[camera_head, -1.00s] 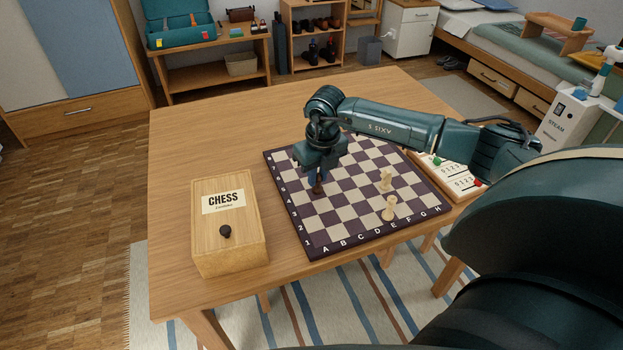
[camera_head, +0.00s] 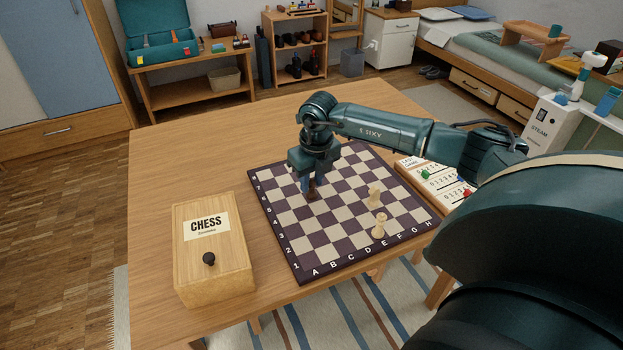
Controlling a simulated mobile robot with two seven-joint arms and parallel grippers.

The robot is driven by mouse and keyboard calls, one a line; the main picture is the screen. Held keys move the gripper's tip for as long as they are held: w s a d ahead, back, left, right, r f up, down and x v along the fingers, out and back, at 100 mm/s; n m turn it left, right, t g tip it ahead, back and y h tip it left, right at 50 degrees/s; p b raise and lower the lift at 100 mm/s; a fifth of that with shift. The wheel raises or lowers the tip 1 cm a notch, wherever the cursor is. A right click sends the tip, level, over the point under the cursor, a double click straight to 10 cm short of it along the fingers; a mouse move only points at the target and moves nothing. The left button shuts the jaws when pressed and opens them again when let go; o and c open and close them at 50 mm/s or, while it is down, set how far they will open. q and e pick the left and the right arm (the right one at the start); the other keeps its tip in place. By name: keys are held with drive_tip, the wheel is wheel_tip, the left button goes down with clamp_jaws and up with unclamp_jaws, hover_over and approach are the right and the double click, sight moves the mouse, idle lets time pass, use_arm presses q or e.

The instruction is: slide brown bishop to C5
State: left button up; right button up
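The brown bishop (camera_head: 312,194) stands on the left-middle part of the chessboard (camera_head: 297,271), around squares B5, C5 and C4. I cannot tell its exact square, because my gripper covers part of it. My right gripper (camera_head: 309,188) reaches down over the bishop from above. Its fingers are at the piece's sides and look shut on it. The bishop looks upright and at board level. My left gripper is not in view.
Two pale pieces stand on the board to the right, one farther back (camera_head: 374,194) and one nearer (camera_head: 380,227). A wooden CHESS box (camera_head: 214,262) is left of the board. A score counter (camera_head: 437,178) lies beyond its right edge. Several squares around the bishop are empty.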

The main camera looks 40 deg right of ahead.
drive_tip(key=o, duration=0.3)
drive_tip(key=r, duration=0.4)
drive_tip(key=s+r, duration=0.1)
drive_tip(key=r, duration=0.8)
drive_tip(key=shift+s, duration=0.3)
